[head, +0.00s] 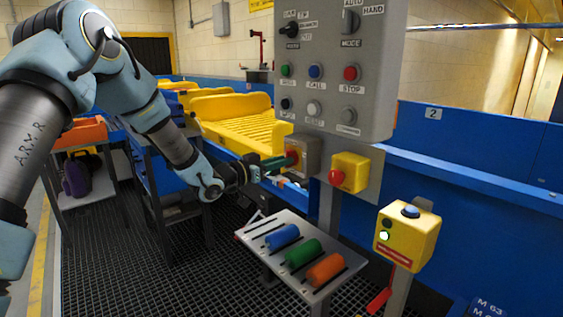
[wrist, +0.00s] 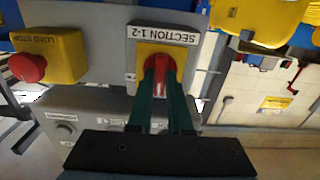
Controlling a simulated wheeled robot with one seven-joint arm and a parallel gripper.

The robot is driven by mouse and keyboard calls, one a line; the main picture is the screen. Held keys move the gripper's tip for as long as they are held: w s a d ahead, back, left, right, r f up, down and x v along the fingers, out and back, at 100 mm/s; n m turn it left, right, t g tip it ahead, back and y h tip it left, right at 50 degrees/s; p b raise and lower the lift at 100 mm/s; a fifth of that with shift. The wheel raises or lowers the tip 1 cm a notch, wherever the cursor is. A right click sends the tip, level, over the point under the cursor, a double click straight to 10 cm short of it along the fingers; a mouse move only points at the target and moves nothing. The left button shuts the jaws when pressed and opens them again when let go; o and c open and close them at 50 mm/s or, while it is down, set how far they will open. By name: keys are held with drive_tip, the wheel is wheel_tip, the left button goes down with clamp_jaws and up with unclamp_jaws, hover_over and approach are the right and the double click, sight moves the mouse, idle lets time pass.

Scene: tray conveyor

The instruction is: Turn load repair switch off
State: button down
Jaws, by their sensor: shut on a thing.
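A grey switch box (head: 305,150) with a red rotary handle (head: 292,158) is mounted below the big control panel. In the wrist view, the red handle (wrist: 160,63) sits on a yellow plate (wrist: 144,52) beside a label (wrist: 164,34) reading SECTION 1-2. No label reading load repair is legible. My gripper (head: 284,161) reaches the box from the left. Its two green fingers (wrist: 159,82) are shut on the red handle. The fingers hide part of the handle, so I cannot tell its exact turn angle.
A yellow box with a red LOAD STOP button (head: 337,178) is close to the right of my gripper. The grey control panel (head: 330,100) hangs above. A small table (head: 258,232) with coloured cylinders stands below. A yellow box with a blue button (head: 410,211) stands right.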

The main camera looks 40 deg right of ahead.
drive_tip(key=c, duration=0.8)
unclamp_jaws()
drive_tip(key=shift+c, duration=0.2)
drive_tip(key=shift+a, duration=0.1)
drive_tip(key=a+b, duration=0.2)
drive_tip(key=a, duration=0.8)
drive_tip(key=shift+w+a+b, duration=0.3)
drive_tip(key=shift+w+b, duration=0.05)
drive_tip(key=shift+b, duration=0.05)
